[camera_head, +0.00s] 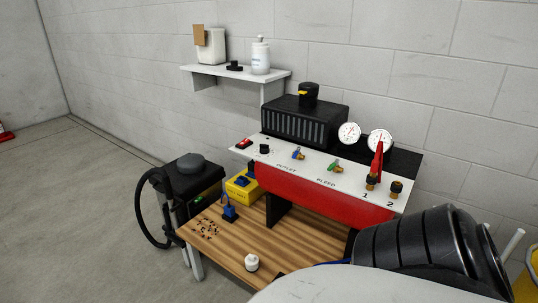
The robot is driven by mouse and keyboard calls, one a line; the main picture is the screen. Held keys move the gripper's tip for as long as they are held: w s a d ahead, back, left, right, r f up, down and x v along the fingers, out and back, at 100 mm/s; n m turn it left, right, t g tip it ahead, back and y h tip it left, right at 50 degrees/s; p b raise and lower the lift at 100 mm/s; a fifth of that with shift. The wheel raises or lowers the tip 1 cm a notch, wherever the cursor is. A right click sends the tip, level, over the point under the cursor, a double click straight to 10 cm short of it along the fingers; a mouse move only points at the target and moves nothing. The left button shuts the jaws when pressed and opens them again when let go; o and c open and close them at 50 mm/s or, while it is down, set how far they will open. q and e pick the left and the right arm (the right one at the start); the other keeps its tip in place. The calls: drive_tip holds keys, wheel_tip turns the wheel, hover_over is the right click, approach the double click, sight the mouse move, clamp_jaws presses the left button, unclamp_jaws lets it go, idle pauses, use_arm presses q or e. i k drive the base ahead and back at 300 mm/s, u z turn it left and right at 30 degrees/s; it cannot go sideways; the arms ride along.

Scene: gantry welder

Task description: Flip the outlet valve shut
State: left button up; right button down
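The outlet valve (298,153) is a small valve with a blue handle on the white sloped top of the red panel (318,192), above the printed word OUTLET. Its exact handle angle is too small to tell. The bleed valve (335,164), with a green handle, sits to its right. Two white round gauges (349,133) stand behind the panel at the right. Neither of my grippers is in view, and nothing touches the outlet valve. A large black and pale arm part, which looks like mine, fills the lower right.
The wooden bench (222,248) holds a white knob-like object (252,262), a blue padlock-like item (230,214) and a yellow box (242,187). A red pointed piece (377,160) rises at the panel's right. A wall shelf (240,77) hangs above.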

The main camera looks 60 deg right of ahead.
sight(297, 152)
drive_tip(key=z, duration=0.4)
drive_tip(key=i, duration=1.3)
drive_tip(key=z, duration=1)
